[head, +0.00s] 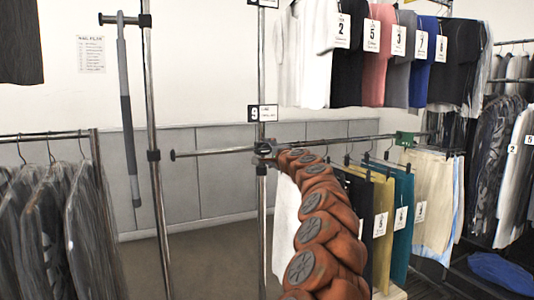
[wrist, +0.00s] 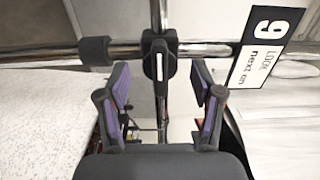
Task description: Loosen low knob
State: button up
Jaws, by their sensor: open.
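The low knob (wrist: 160,61) shows in the wrist view as a dark clamp knob with a pale stripe on its face, where the horizontal rail (wrist: 130,50) meets the upright post (wrist: 160,17). My gripper (wrist: 161,88) is open, with purple pads on either side below the knob in the picture. The knob stands between the fingertips' lines, and I see no contact. In the head view the dark clamp (head: 264,149) sits on the post at the low rail. My orange arm reaches up to it and hides most of my gripper there.
A card marked 9 (wrist: 268,45) hangs close to the right finger. A dark collar (wrist: 97,51) is on the rail at left. Trousers (head: 381,205) hang right of my arm, shirts (head: 318,60) above. Bare floor (head: 180,262) shows left of the post.

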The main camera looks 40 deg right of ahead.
jog(key=shift+v, duration=1.6)
send_near(267, 151)
jog(key=shift+v, duration=1.05)
jog(key=shift+a+f, duration=0.1)
jog(key=shift+a, duration=0.05)
